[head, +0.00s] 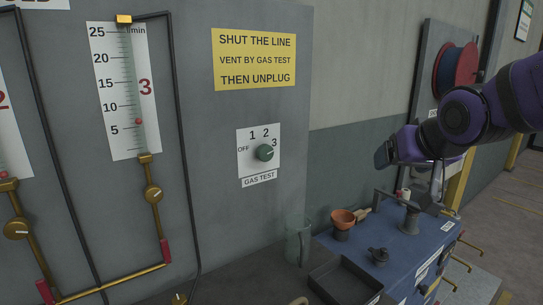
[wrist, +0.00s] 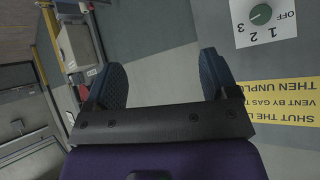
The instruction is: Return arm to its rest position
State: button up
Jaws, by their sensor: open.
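My gripper (wrist: 163,78) is open and empty, with its two dark blue-grey fingers spread apart in the wrist view. In the head view my purple arm reaches in from the right. My gripper (head: 383,156) is raised there, to the right of the grey panel and above the blue cabinet. It appears to touch nothing. The green gas test knob (head: 264,153) is on the panel, well left of my gripper, and its mark appears to face 3. The knob also shows in the wrist view (wrist: 261,14), upside down at the top right.
A red hose reel (head: 458,66) is behind.

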jog(key=s+d+g, duration=0.2)
jog(key=s, duration=0.7)
jog(key=s+d+g+h, duration=0.1)
jog(key=s+d+g, duration=0.1)
jog(key=s, duration=0.7)
jog(key=shift+s+d+f+g, duration=0.3)
jog(key=shift+d, duration=0.5)
jog(key=shift+c, duration=0.5)
